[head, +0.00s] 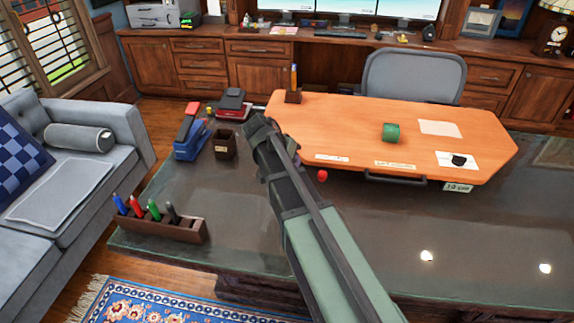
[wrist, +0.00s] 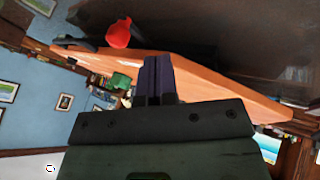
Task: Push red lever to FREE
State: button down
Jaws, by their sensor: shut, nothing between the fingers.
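The red lever's round knob (head: 322,175) shows just below the front edge of the orange desktop board (head: 330,120), to the right of my arm. In the wrist view the red knob (wrist: 118,34) is up and left of my fingers, apart from them, by the board's edge. My gripper (head: 262,128) is at the board's left end in the head view. In the wrist view its dark fingers (wrist: 158,75) are together, with nothing between them. The lever's shaft is mostly hidden. I cannot read a FREE mark; small labels (head: 395,165) lie along the board's front edge.
A green cylinder (head: 390,132) and papers (head: 440,128) are on the board. A dark handle (head: 395,179) is under its front edge. The dark glossy top is clear at right.

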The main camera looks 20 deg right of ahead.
aim_at(323, 169)
jog(key=s+d+f+b, duration=0.1)
jog(key=s+d+f, duration=0.1)
jog(key=d, duration=0.2)
jog(key=shift+s+d+f, duration=0.35)
jog(key=shift+s+a, duration=0.1)
